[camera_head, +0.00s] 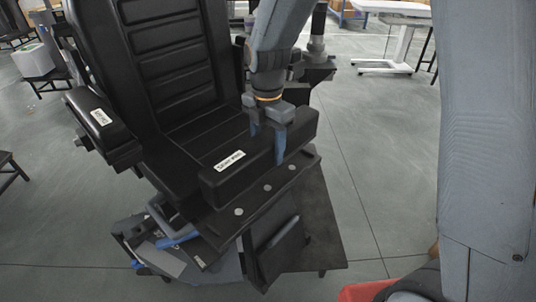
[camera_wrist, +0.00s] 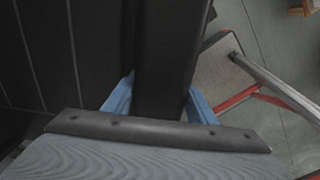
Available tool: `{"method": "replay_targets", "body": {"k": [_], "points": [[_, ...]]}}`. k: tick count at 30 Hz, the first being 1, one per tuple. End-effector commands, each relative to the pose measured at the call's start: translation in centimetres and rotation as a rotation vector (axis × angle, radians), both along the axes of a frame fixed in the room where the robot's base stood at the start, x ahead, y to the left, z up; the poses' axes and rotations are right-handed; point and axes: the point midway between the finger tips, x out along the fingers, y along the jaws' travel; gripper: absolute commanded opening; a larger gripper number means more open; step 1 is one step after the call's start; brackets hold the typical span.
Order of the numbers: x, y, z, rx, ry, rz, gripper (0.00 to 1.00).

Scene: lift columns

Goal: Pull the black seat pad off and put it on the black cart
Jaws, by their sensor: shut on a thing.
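A black padded block (camera_head: 245,165) with a white label, which I take to be the seat pad, lies along the near right side of the black chair (camera_head: 170,60). My gripper (camera_head: 268,145) points down over it, one blue finger on each side, shut on it. In the wrist view the dark pad (camera_wrist: 165,60) runs between the blue fingertips (camera_wrist: 158,98). A black plate with bolt heads (camera_head: 265,188) is directly under the pad; I cannot tell whether they touch. A low black surface (camera_head: 318,235) below may be the black cart; I cannot tell for certain.
A second labelled black pad (camera_head: 98,118) is on the chair's left side. A white table (camera_head: 395,15) stands at the back right. A red-framed object (camera_wrist: 245,95) is at right in the wrist view. Open grey floor (camera_head: 375,150) lies right of the chair.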

Motion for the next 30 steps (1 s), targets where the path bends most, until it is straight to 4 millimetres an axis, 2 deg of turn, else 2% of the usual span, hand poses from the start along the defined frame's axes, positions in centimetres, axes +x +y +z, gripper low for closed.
{"method": "replay_targets", "body": {"k": [30], "points": [[0.04,0.01,1.17,0.000,-0.001,0.000,0.25]]}}
